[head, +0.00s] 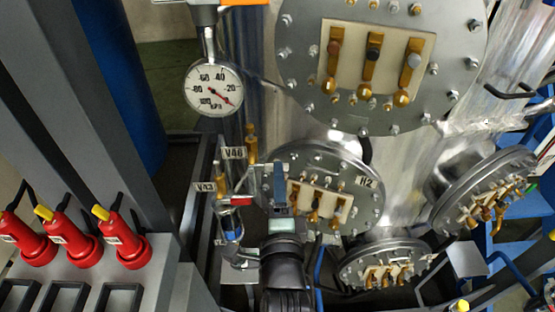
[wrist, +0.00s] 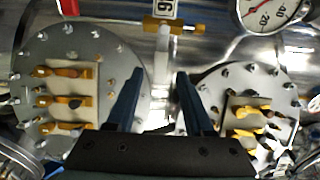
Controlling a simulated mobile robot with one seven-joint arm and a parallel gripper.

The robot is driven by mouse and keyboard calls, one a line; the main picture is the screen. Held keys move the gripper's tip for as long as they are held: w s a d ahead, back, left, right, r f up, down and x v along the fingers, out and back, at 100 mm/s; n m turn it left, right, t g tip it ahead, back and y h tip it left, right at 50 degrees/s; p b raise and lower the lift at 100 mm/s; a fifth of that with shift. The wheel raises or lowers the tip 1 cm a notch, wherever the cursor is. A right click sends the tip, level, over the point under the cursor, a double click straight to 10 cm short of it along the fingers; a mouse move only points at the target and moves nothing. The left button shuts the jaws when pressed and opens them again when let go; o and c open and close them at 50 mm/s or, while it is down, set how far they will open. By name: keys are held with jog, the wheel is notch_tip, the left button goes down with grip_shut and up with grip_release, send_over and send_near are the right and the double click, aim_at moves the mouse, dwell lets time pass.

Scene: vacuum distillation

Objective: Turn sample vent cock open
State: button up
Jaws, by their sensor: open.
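Small tagged valves stand left of the middle in the head view, by tags V46 (head: 234,153) and V43 (head: 205,187); no label names the sample vent cock. A brass cock (head: 251,143) stands upright right of the V46 tag. In the wrist view a brass cock (wrist: 174,24) lies across the top centre, beside a partly cut-off tag. My gripper (head: 280,178) is in front of the lower flange in the head view. In the wrist view its two blue fingers (wrist: 160,74) are apart with nothing held between them, and the cock appears beyond their tips.
A round dial gauge (head: 213,89) hangs above the valves. Bolted flanges with brass terminals, such as the upper one (head: 375,60) and the lower one (head: 352,185), crowd the right.

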aim_at(269, 168)
jog(key=shift+w+p, duration=0.4)
jog(key=shift+w, duration=1.75)
grip_shut()
